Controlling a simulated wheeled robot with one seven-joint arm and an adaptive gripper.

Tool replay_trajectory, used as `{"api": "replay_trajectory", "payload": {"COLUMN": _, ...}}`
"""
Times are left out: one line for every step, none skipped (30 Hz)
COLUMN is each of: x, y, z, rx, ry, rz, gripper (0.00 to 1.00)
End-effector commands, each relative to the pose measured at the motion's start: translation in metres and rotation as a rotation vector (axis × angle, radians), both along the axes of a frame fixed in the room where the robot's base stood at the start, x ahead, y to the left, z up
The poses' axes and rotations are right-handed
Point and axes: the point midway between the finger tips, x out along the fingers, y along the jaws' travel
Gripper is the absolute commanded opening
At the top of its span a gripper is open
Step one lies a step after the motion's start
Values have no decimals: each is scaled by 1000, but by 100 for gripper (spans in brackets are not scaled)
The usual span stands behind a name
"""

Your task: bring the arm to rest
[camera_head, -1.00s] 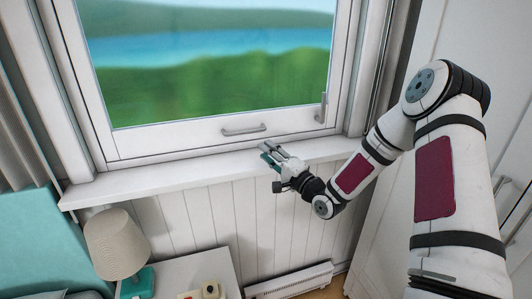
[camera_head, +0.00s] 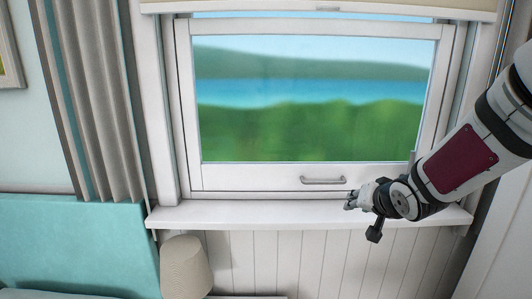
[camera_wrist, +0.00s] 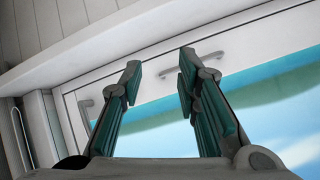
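My gripper (camera_head: 356,198) is at the right part of the white windowsill, in front of the lower window frame. In the wrist view my gripper (camera_wrist: 158,72) shows two teal-padded fingers standing apart, with nothing between them. The window (camera_head: 312,100) is closed as far as I can see, and its bar handle (camera_head: 323,180) is just up and left of the gripper in the head view. The handle also shows in the wrist view (camera_wrist: 208,58), beyond the fingers; I see no contact with it.
The windowsill (camera_head: 250,213) is bare to the left of my gripper. A beige lamp (camera_head: 187,266) stands below the sill at the left. A grey curtain (camera_head: 95,100) hangs left of the window. A teal headboard (camera_head: 80,245) is at the lower left.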

Motion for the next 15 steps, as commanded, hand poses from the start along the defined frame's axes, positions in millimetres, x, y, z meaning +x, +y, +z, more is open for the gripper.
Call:
{"api": "replay_trajectory", "payload": {"x": -16, "y": 0, "z": 13, "rx": -56, "ry": 24, "rz": -2, "gripper": 30}}
{"api": "replay_trajectory", "payload": {"x": -26, "y": -1, "z": 18, "rx": -85, "ry": 43, "rz": -6, "gripper": 30}}
{"api": "replay_trajectory", "payload": {"x": -40, "y": -2, "z": 24, "rx": -123, "ry": 70, "rz": -8, "gripper": 30}}
{"api": "replay_trajectory", "payload": {"x": -51, "y": -3, "z": 29, "rx": -148, "ry": 92, "rz": -9, "gripper": 30}}
{"api": "replay_trajectory", "payload": {"x": -62, "y": -3, "z": 33, "rx": -171, "ry": 113, "rz": -10, "gripper": 30}}
{"api": "replay_trajectory", "payload": {"x": -78, "y": -4, "z": 39, "rx": -200, "ry": 140, "rz": -10, "gripper": 30}}
{"api": "replay_trajectory", "payload": {"x": -90, "y": -3, "z": 42, "rx": -217, "ry": 163, "rz": -8, "gripper": 30}}
{"api": "replay_trajectory", "payload": {"x": -102, "y": -3, "z": 46, "rx": -234, "ry": 184, "rz": -6, "gripper": 30}}
{"api": "replay_trajectory", "payload": {"x": -119, "y": -2, "z": 50, "rx": -253, "ry": 213, "rz": 0, "gripper": 30}}
{"api": "replay_trajectory", "payload": {"x": -132, "y": -1, "z": 53, "rx": -264, "ry": 236, "rz": 5, "gripper": 30}}
{"api": "replay_trajectory", "payload": {"x": -145, "y": 0, "z": 55, "rx": -276, "ry": 257, "rz": 12, "gripper": 30}}
{"api": "replay_trajectory", "payload": {"x": -163, "y": 2, "z": 58, "rx": -286, "ry": 286, "rz": 23, "gripper": 30}}
{"api": "replay_trajectory", "payload": {"x": -176, "y": 4, "z": 60, "rx": -292, "ry": 308, "rz": 34, "gripper": 30}}
{"api": "replay_trajectory", "payload": {"x": -190, "y": 6, "z": 61, "rx": -297, "ry": 330, "rz": 46, "gripper": 30}}
{"api": "replay_trajectory", "payload": {"x": -208, "y": 10, "z": 62, "rx": -299, "ry": 357, "rz": 65, "gripper": 30}}
